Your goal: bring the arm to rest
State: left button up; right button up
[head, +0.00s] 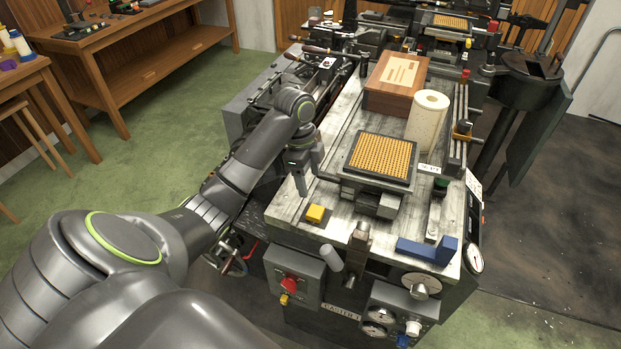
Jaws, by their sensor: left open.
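My left arm comes in from the left and reaches over the left edge of the type caster (340,205). My left gripper (309,174) points down at the left side of the machine's worn pale top. Its fingers are apart and I see nothing between them. It is to the left of the dark tray (381,160) with rows of small brass-coloured pieces, and behind a yellow block (316,213). I cannot tell how far the fingertips are above the top. My right gripper is not in view.
A wooden box (396,84) and a white paper roll (428,118) stand at the back of the top. A blue block (428,250) sits at the front right. A control box with a red knob (290,282) is at the front. Green floor (150,180) lies open on the left.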

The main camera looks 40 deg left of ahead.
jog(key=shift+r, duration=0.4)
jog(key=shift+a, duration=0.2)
